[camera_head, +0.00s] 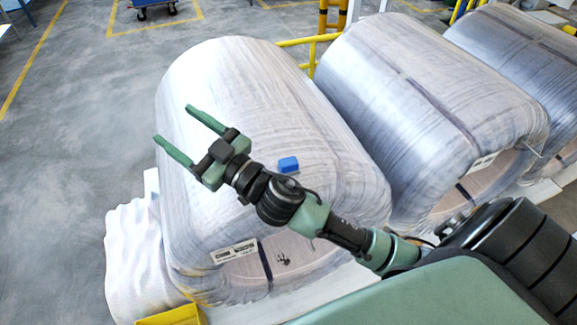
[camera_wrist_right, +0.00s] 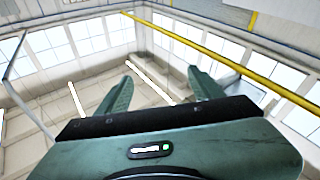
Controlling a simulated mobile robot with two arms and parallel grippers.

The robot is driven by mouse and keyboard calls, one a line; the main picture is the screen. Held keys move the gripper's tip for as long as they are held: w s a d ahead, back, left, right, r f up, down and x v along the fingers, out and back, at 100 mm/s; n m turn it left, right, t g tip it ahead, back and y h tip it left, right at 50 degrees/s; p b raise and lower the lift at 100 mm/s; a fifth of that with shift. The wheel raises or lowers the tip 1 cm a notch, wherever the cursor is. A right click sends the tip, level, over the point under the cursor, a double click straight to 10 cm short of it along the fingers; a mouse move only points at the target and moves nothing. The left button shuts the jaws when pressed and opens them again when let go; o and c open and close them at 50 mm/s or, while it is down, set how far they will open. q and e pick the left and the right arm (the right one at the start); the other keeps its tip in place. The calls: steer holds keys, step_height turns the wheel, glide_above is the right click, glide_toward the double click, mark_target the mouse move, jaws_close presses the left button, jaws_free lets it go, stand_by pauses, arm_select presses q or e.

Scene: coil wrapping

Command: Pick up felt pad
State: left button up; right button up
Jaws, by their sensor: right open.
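My right gripper (camera_head: 174,122) is open and empty. It is in front of the nearest wrapped coil (camera_head: 235,75) in the head view, its two green fingers spread and pointing up and to the left. In the right wrist view the open fingers (camera_wrist_right: 160,78) have nothing between them, with windows and walls behind. A small blue block (camera_head: 288,165) is on the nearest coil's wrapping. A white rumpled cloth-like sheet (camera_head: 133,265) lies at the coil's left side. I cannot tell whether either is the felt pad. My left gripper is not in view.
Two more wrapped coils (camera_head: 420,95) (camera_head: 530,55) stand to the right. A yellow box or tray edge (camera_head: 170,316) shows at the bottom. A yellow railing (camera_head: 312,42) is behind the coils. The grey floor (camera_head: 70,140) at left is clear.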

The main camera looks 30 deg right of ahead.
steer(key=s+a+r+n+g+y, duration=0.1)
steer(key=a+r+n+g+y, duration=0.2)
steer(key=a+n+g+y, duration=0.25)
steer(key=n+g+h, duration=0.3)
steer(key=g+h, duration=1.1)
glide_above(288, 161)
steer(key=shift+m, duration=0.25)
steer(key=f, duration=1.6)
steer(key=shift+w+a+f, duration=0.25)
steer(key=shift+f, duration=0.15)
steer(key=shift+s+d+f, duration=0.1)
steer(key=shift+d+f, duration=0.05)
steer(key=shift+d, duration=0.2)
steer(key=f+p, duration=0.3)
steer(key=f, duration=0.3)
steer(key=shift+s+f+p, duration=0.2)
steer(key=shift+p, duration=0.1)
steer(key=shift+f, duration=0.45)
jaws_close()
